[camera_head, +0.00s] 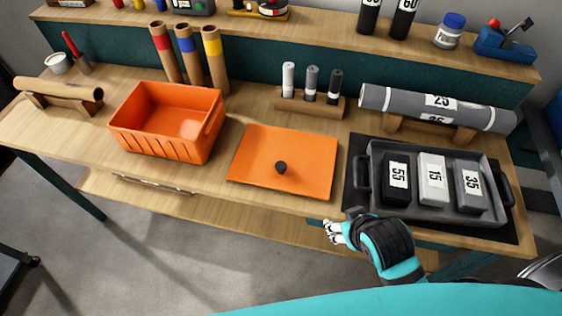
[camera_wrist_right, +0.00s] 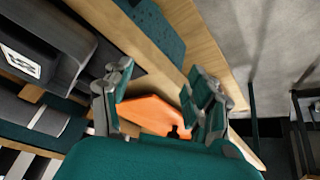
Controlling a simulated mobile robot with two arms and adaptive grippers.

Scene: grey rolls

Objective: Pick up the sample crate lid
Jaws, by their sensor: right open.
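The sample crate lid (camera_head: 262,150) is a flat orange plate with a small black knob (camera_head: 280,168) on top, lying on the bench. It also shows in the right wrist view (camera_wrist_right: 150,112), between the fingers, with its knob (camera_wrist_right: 174,131) near the right finger. The orange crate (camera_head: 172,122) stands open and empty to the left of the lid. My right gripper (camera_head: 336,231) is open and empty in front of the bench's front edge, to the right of and nearer than the lid, not touching it. The fingers show in the right wrist view (camera_wrist_right: 160,95). My left gripper is not seen.
A dark tray (camera_head: 362,190) with several numbered blocks sits right of the lid on a black mat. A grey roll (camera_head: 430,105) rests on a wooden cradle behind it. A wooden holder (camera_head: 308,104) with three small cylinders stands behind the lid. Cardboard tubes (camera_head: 188,60) stand behind the crate.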

